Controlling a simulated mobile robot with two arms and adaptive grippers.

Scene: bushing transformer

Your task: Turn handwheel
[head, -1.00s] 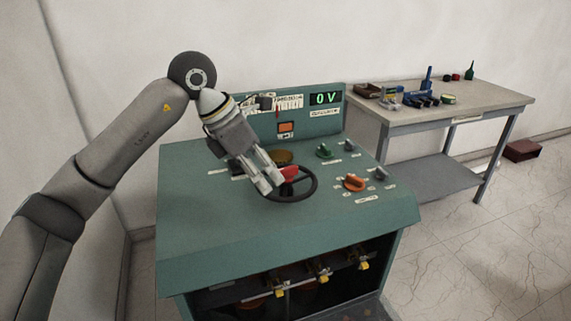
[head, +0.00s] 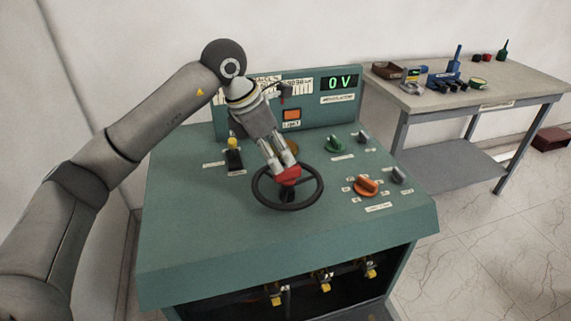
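The handwheel (head: 259,199) is a black ring on the sloping top of a green control desk. A red piece (head: 290,178) shows at the wheel's far side, inside or over the rim. My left gripper (head: 284,170) reaches down from the upper left, with its fingertips at the red piece. A narrow gap shows between the fingers. Whether they touch or hold the red piece is not clear, because the fingers hide part of it. My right gripper is not in view.
The desk (head: 200,235) carries a green knob (head: 335,144), an orange knob (head: 366,187), grey knobs and a yellow-tipped lever (head: 233,147). A display (head: 340,82) reads 0 V. A workbench (head: 510,85) with small items stands at the right.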

